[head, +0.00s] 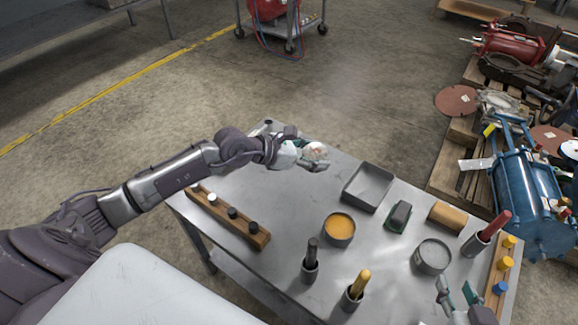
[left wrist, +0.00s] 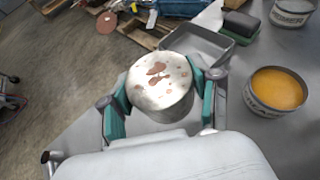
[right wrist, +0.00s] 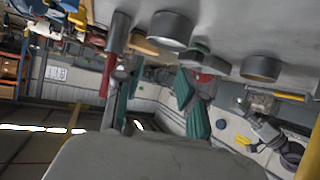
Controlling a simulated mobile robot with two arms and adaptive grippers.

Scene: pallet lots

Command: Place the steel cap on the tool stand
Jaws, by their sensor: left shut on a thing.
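The steel cap (left wrist: 160,80) is a round silver piece with reddish-brown blotches on its top. My left gripper (left wrist: 162,100) is shut on it, with a teal-padded finger on either side. In the head view, my left gripper (head: 313,160) holds the cap (head: 316,150) near the far-left part of the metal table; whether it touches the table is unclear. My right gripper (head: 459,294) is open and empty at the near right of the table. I cannot tell which holder is the tool stand; a wooden rack with dark pegs (head: 218,212) stands at left.
The table also bears a grey tray (head: 367,186), an orange-filled tin (head: 339,228), a grey tin (head: 432,256), handled tools in cups (head: 311,268) and a wooden rack with yellow and blue knobs (head: 495,272). Bare metal lies between the left rack and tray. Loaded pallets (head: 450,160) stand beyond.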

